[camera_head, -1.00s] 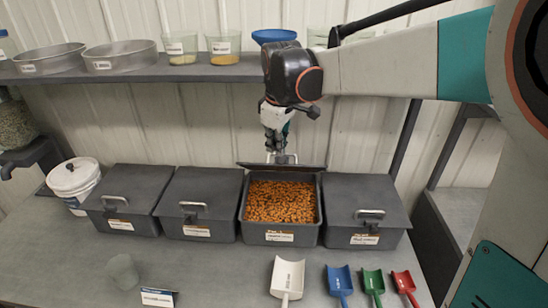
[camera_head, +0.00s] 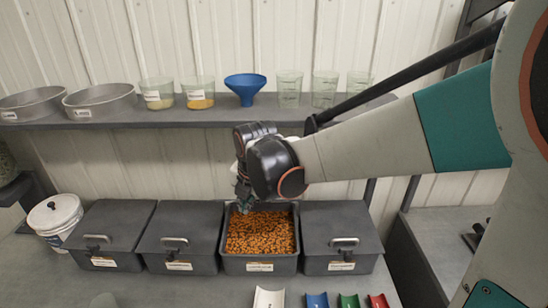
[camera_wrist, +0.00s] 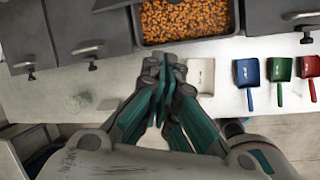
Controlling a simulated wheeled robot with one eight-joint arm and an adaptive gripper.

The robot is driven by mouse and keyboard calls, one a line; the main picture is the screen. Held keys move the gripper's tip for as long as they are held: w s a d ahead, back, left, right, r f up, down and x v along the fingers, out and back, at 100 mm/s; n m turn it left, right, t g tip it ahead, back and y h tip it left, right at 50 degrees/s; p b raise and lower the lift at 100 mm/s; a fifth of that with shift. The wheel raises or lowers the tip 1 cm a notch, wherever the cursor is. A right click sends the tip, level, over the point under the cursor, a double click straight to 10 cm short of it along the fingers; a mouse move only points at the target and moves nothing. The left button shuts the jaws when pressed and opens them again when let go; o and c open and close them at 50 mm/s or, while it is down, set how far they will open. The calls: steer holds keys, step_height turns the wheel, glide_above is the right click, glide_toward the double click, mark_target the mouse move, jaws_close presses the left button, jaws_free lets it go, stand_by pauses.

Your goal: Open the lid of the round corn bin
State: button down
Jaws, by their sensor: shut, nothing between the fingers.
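A dark grey bin (camera_head: 260,264) full of orange kernels (camera_head: 262,232) stands open on the counter; its label is too small to read. It also shows at the top of the wrist view (camera_wrist: 189,40). Its lid is not clearly visible now, with my arm in front of the bin's back edge. My gripper (camera_head: 243,203) is over the bin's back left corner in the head view. In the wrist view my gripper (camera_wrist: 167,68) has its fingers together and empty.
Closed grey bins with handles stand to the left (camera_head: 178,240) and right (camera_head: 340,240). A white bucket (camera_head: 55,215) is at far left. A shelf (camera_head: 200,116) above holds pans, beakers and a blue funnel (camera_head: 245,86). White, blue, green and red scoops lie in front.

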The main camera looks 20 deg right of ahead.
steer(key=x, duration=1)
steer(key=shift+w+d+r, duration=0.45)
steer(key=shift+d+r, duration=0.25)
steer(key=shift+r, duration=0.05)
steer(key=shift+w+d+r, duration=0.4)
steer(key=shift+d+r, duration=0.3)
steer(key=shift+r, duration=0.1)
steer(key=shift+g+y, duration=0.3)
steer(key=shift+g, duration=0.4)
steer(key=w+r, duration=0.1)
steer(key=w+d+r+p, duration=0.1)
steer(key=w+r, duration=0.1)
steer(key=shift+d, duration=0.1)
